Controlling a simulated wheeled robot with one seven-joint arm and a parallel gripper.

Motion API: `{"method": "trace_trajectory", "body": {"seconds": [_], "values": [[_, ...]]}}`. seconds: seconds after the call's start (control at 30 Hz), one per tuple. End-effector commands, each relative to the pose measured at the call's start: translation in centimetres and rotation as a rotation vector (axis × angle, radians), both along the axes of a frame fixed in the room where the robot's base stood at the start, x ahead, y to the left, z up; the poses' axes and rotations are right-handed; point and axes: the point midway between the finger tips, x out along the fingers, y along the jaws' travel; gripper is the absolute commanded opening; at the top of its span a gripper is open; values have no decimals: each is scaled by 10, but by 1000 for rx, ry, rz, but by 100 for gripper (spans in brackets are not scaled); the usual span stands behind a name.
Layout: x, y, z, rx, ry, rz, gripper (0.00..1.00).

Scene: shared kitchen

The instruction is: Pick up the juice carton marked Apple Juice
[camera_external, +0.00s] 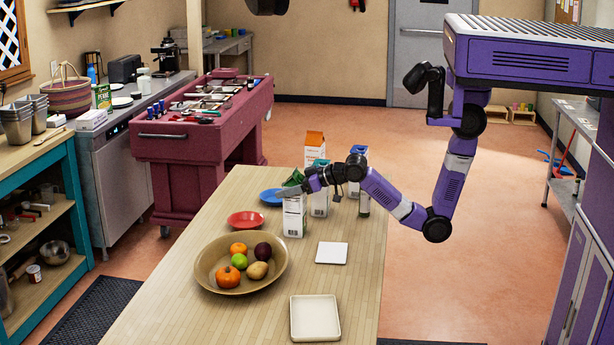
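Several juice cartons stand near the far end of the wooden table; their labels are too small to read. A white carton with a green top (294,221) is nearest the camera. My gripper (293,190) reaches in from the right at that carton's upper part. I cannot tell whether the fingers touch it or are open or shut. Behind are a carton with an orange top (314,143) and a white-and-teal carton (320,207), partly hidden by my arm. A carton with a blue top (357,152) is at the right, also partly covered.
On the table (255,318), a brown bowl (205,272) of fruit and vegetables, a red plate (246,219) and a blue plate (271,197) lie left of the cartons. A small white plate (332,253) and a square cream tray (315,318) lie nearer. Bare table surrounds them.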

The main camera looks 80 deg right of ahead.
Motion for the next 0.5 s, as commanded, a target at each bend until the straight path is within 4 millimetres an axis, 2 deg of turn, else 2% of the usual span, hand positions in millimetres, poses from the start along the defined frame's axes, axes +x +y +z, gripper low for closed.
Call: {"method": "trace_trajectory", "body": {"seconds": [0.03,0.2,0.5], "values": [[0,0,0,0,0,0,32],[0,0,0,1,0,0,0],[0,0,5,0,-8,0,0]]}}
